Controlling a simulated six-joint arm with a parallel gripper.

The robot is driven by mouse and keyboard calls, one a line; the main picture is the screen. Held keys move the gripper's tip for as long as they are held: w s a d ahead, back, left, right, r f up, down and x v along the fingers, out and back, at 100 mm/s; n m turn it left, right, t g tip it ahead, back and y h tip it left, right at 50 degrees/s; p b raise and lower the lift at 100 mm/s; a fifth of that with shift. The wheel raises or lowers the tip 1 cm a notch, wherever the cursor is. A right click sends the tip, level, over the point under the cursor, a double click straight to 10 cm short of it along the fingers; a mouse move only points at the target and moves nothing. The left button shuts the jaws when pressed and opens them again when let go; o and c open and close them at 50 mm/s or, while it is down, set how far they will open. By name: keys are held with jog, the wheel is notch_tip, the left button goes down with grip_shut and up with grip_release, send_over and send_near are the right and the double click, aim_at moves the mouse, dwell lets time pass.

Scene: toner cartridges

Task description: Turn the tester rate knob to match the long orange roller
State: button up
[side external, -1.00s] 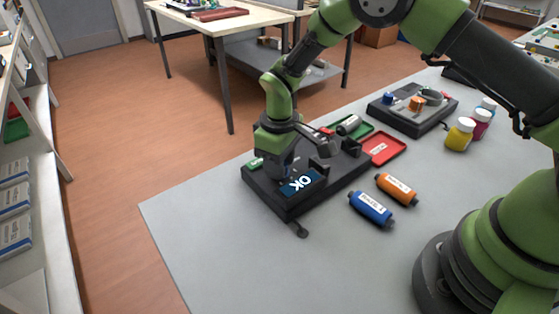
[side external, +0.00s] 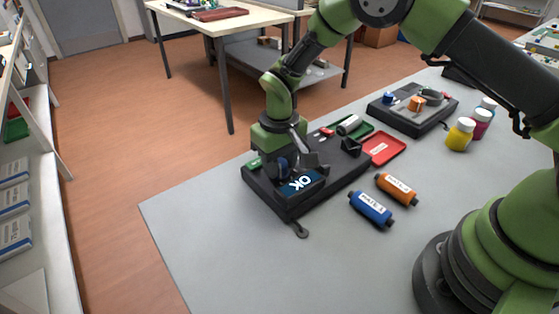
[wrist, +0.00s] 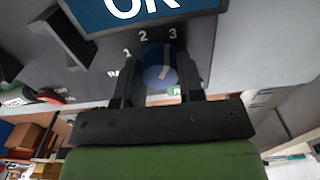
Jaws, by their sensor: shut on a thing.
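The tester (side external: 290,208) is a dark box on the grey table, with a screen (side external: 301,183) that reads OK. Its blue rate knob (wrist: 157,73) sits between the two fingers of my gripper (wrist: 158,80), which is shut on it. The knob's white pointer mark leans toward the printed 3; 1 and 2 are to its left in the wrist view. An orange roller (side external: 396,189) lies on the table right of the tester. Its white label appears to start with RATE, but its number is too small to read surely.
A blue roller (side external: 371,209) lies next to the orange one. A red tray (side external: 382,149) and a green tray (side external: 363,130) are behind the tester. Another dark device (side external: 412,117) and several bottles (side external: 460,134) stand farther back. The front table area is clear.

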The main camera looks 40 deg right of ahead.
jog(key=shift+r, duration=0.1)
jog(key=o, duration=0.6)
jog(key=shift+o, duration=0.2)
notch_tip(320, 180, up, 10)
